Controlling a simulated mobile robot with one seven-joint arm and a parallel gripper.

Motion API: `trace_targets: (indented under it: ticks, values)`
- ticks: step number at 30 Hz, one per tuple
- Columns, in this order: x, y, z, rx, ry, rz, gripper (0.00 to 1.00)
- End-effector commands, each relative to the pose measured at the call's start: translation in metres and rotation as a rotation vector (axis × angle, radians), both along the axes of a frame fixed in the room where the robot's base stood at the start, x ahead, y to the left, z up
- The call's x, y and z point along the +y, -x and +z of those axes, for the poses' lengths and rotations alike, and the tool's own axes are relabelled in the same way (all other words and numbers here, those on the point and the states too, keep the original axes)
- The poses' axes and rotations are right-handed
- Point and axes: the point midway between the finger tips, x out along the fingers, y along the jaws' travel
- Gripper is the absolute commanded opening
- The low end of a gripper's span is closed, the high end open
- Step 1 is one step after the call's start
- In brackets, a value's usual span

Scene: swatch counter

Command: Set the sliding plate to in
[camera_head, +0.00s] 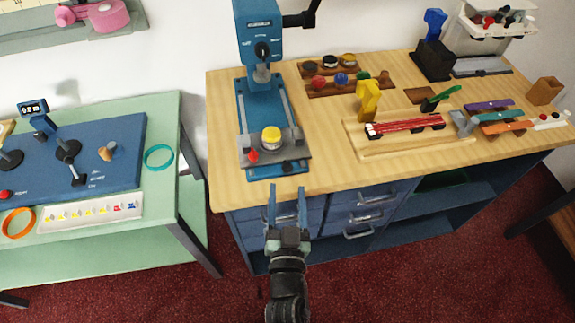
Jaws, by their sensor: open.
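The sliding plate (282,158) is a grey plate on the front part of the blue press base (257,98), near the front edge of the wooden counter. A yellow-topped round piece (271,137) sits on it, and a red knob (253,157) is at its front left. The press head (260,40) stands behind, at the far end of the base. My gripper (286,190) is open and empty. In the picture it is just below the front end of the press base, with its fingers pointing toward it and apart from the plate.
The wooden counter (330,170) holds racks of knobs behind and a wooden tray (365,150) with red strips to the right. Blue drawers (365,195) with handles are below. A green table (190,150) with a blue panel stands at left, across a gap.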

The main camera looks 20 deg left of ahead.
Motion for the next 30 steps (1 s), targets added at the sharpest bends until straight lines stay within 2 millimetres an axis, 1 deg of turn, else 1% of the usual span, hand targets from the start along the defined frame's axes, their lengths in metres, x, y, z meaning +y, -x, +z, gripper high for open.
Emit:
trace_targets:
  ticks: [1, 6, 12, 18, 25, 26, 30]
  values:
    - [0.004, -0.011, 0.001, -0.003, -0.001, -0.001, 0.61]
    - [0.016, -0.038, 0.0, -0.003, -0.001, -0.001, 0.61]
    - [0.025, -0.061, 0.0, -0.001, 0.0, -0.001, 0.61]
    - [0.029, -0.069, 0.0, 0.0, 0.0, -0.001, 0.61]
    - [0.029, -0.069, 0.0, 0.0, 0.0, -0.002, 0.61]
    - [0.029, -0.069, 0.0, 0.0, 0.0, -0.001, 0.59]
    - [0.028, -0.069, 0.0, 0.0, 0.0, -0.002, 0.34]
